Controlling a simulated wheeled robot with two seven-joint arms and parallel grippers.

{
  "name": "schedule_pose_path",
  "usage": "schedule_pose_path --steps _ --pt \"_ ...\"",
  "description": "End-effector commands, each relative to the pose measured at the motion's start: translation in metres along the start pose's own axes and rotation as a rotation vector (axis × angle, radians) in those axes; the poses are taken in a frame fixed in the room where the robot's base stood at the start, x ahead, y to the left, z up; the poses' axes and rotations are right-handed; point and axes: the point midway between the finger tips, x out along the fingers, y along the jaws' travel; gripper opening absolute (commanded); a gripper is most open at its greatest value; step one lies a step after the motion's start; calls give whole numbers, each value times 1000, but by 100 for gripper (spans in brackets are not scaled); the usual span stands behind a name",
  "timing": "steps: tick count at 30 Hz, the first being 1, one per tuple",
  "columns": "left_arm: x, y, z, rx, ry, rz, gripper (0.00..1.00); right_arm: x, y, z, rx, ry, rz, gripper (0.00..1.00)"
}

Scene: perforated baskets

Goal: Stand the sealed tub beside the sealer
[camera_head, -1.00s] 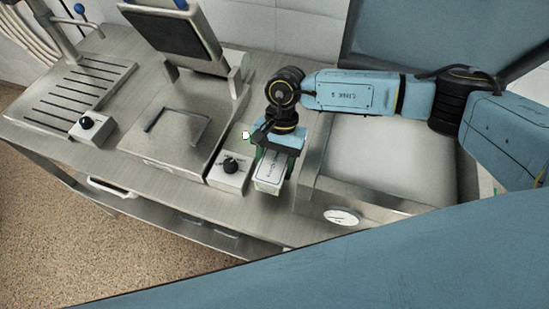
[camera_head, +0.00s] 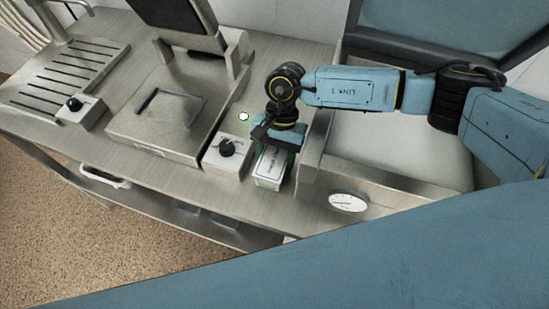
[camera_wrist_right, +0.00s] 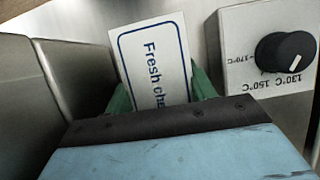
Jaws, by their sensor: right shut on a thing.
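The sealed tub (camera_head: 270,165) has a white label with a blue border and the text "Fresh cha…" in the right wrist view (camera_wrist_right: 155,60). My right gripper (camera_head: 273,150) is shut on it, with green fingers (camera_wrist_right: 203,88) at its sides. The sealer (camera_head: 165,124) is left of the tub, with its dark plate raised and a control box (camera_head: 229,158) with a black knob. The tub is just right of this box, with a small gap. The gripper hides the tub's rear, and I cannot tell whether its base touches the counter. My left gripper is out of view.
A steel machine (camera_head: 385,194) with a round gauge stands close right of the tub. A slotted drain board (camera_head: 62,82) and another small knob box (camera_head: 82,112) are at the left. The counter (camera_head: 180,180) has a narrow bare strip along its front edge.

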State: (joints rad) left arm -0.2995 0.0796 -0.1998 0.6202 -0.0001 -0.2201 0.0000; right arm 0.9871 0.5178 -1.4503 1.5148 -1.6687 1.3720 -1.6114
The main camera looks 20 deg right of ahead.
Motion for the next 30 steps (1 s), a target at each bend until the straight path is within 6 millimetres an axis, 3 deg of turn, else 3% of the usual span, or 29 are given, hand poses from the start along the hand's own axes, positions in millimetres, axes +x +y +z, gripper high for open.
schedule_pose_path --steps 3,4,9,30 --pt "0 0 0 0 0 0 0 -1 0 0 0 0 -1 22" --pt "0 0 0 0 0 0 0 -1 0 0 0 0 -1 56" --pt "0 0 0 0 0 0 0 0 0 0 0 0 -1 79" --pt "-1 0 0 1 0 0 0 -1 0 0 0 0 0 81"
